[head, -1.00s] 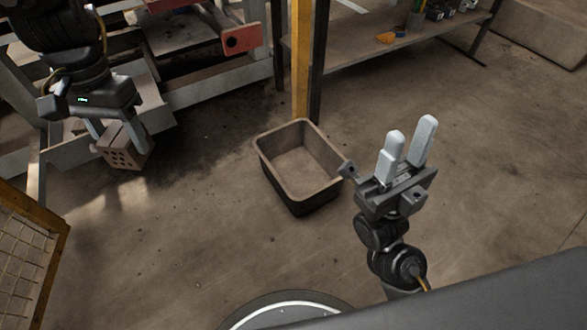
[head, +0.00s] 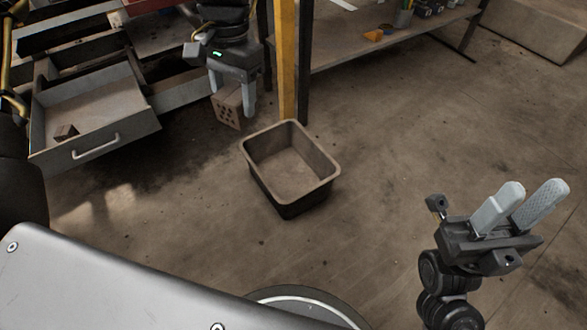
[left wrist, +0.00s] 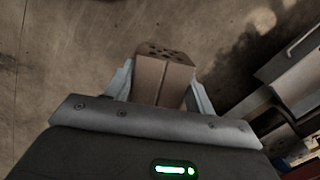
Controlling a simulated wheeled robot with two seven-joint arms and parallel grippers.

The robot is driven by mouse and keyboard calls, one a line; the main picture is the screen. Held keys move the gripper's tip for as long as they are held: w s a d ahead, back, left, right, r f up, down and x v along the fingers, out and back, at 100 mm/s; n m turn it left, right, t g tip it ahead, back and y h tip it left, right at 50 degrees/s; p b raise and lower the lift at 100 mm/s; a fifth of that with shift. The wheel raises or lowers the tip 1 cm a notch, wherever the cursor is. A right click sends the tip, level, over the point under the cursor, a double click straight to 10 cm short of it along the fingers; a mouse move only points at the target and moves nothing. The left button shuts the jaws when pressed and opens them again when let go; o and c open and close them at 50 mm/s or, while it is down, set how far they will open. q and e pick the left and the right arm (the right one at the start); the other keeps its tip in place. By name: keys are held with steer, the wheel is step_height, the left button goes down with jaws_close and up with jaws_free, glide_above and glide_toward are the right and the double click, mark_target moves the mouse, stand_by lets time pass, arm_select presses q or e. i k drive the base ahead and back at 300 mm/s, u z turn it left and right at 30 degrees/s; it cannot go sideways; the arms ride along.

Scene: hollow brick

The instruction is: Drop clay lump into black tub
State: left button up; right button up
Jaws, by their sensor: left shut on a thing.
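The clay lump is a brown hollow brick (head: 227,106) with small holes in one face. My left gripper (head: 233,102) is shut on it and holds it above the floor, behind and slightly left of the tub in the head view. In the left wrist view the brick (left wrist: 163,80) sits between both fingers. The black tub (head: 290,200) is a dark open rectangular bin on the floor near the middle of the head view. Its inside is empty. My right gripper (head: 534,187) is open and empty at the right, fingers pointing up.
A yellow post (head: 286,60) stands right behind the tub. An open drawer (head: 125,138) with a small brown block (head: 65,132) inside is at the left. A shelf (head: 345,50) with small items stands at the back. The floor right of the tub is clear.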

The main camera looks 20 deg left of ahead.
mark_target(285, 177)
steer(key=i, duration=0.9)
